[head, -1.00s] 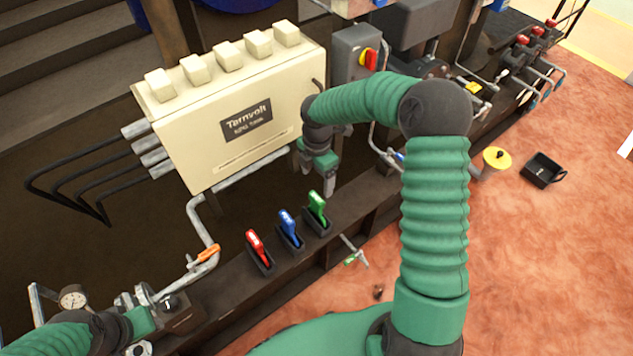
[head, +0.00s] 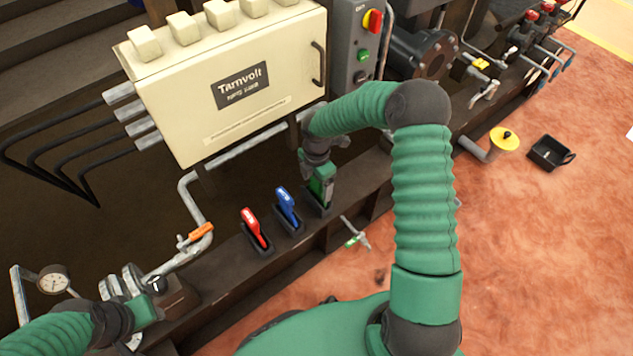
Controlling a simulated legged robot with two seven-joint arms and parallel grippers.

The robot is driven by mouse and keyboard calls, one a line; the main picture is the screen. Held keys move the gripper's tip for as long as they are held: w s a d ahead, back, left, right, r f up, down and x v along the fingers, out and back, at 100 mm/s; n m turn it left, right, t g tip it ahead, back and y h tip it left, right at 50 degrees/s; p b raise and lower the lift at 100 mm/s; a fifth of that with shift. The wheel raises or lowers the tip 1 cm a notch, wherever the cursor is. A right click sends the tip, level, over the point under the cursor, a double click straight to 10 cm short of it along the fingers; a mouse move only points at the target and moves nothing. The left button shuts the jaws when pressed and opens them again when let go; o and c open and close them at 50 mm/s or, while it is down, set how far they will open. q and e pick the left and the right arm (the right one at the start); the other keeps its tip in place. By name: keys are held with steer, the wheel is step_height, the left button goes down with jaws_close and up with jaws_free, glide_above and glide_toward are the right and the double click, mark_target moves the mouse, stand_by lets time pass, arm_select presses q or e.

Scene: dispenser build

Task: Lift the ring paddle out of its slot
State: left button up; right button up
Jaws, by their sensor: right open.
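Three paddles stand in dark slots on the brown beam: a red paddle (head: 254,226), a blue paddle (head: 287,205) and a green one at the right. I cannot make out which of them bears a ring. My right gripper (head: 320,194) points down right over the slot of the green paddle (head: 326,185). It is open, with its fingers at the paddle, which it mostly hides; contact cannot be told. My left gripper (head: 153,306) is at the lower left by the pipe fittings, away from the paddles; its fingers do not show clearly.
A cream cabinet (head: 225,80) with pipes stands behind the beam. A grey switch box (head: 354,50) with a red knob is to its right. An orange-handled valve (head: 201,231) and a gauge (head: 53,279) are at left. A black bin (head: 550,153) lies on the red floor.

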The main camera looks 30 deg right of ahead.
jaws_close()
steer(key=shift+r+p, duration=5.55)
steer(key=shift+p, duration=0.45)
steer(key=shift+r, duration=0.1)
step_height(320, 180, up, 5)
steer(key=p, duration=0.5)
